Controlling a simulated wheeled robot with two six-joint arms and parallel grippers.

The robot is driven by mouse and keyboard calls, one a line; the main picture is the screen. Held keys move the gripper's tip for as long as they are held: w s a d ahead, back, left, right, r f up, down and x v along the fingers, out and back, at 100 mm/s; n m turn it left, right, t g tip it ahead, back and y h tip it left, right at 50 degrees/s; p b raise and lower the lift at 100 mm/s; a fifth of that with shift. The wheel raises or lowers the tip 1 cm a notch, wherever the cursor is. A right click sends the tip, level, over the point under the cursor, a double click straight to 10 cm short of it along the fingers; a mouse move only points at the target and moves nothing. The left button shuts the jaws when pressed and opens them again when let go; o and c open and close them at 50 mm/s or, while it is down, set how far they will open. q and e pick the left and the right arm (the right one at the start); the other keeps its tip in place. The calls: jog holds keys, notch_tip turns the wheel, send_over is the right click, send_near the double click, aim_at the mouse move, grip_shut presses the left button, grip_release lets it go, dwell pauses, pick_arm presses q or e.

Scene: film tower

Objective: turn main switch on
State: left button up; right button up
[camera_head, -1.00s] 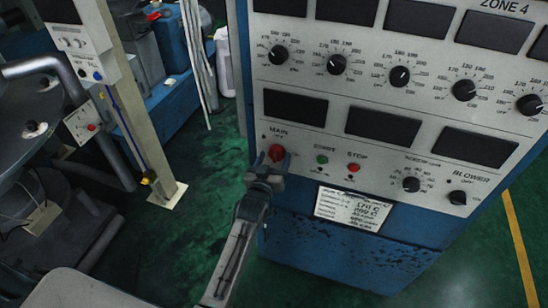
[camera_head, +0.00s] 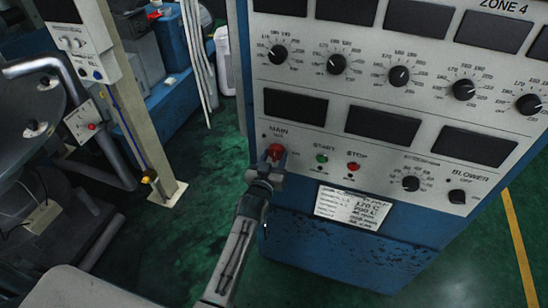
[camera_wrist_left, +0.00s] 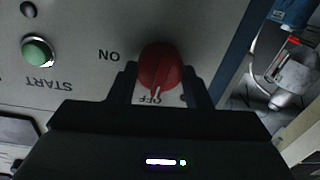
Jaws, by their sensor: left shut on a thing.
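The main switch (camera_head: 276,152) is a red knob under the MAIN label, at the lower left of the grey control panel (camera_head: 380,100). My left gripper (camera_head: 267,166) reaches up to it from below and is shut on the knob. In the left wrist view the red knob (camera_wrist_left: 159,68) sits between the two dark fingers (camera_wrist_left: 159,85). Its pale pointer mark is at the OFF label, and the ON label is to the left in this upside-down view. The fingers hide part of the panel around the knob. My right gripper is not in view.
The green START button (camera_head: 321,158) and red STOP button (camera_head: 353,166) are just right of the switch. A paper label (camera_head: 352,207) is below them. The blower knob (camera_head: 457,197) is at the lower right. Green floor (camera_head: 195,245) is open left of the cabinet.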

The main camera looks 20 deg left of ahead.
pick_arm(q)
jog(key=m+p, duration=0.1)
jog(key=m, duration=0.6)
jog(key=shift+f+m+p, duration=0.1)
jog(key=shift+m+p, duration=0.2)
jog(key=shift+m, duration=0.1)
jog(key=m, duration=0.5)
jog(key=shift+m, duration=0.3)
jog(key=shift+f+m+h, duration=0.1)
jog(key=shift+m+h, duration=0.2)
jog(key=shift+m, duration=1.9)
jog(key=o, duration=1)
jog(key=s, duration=1)
jog(key=shift+s+f, duration=0.2)
jog(key=shift+s, duration=0.2)
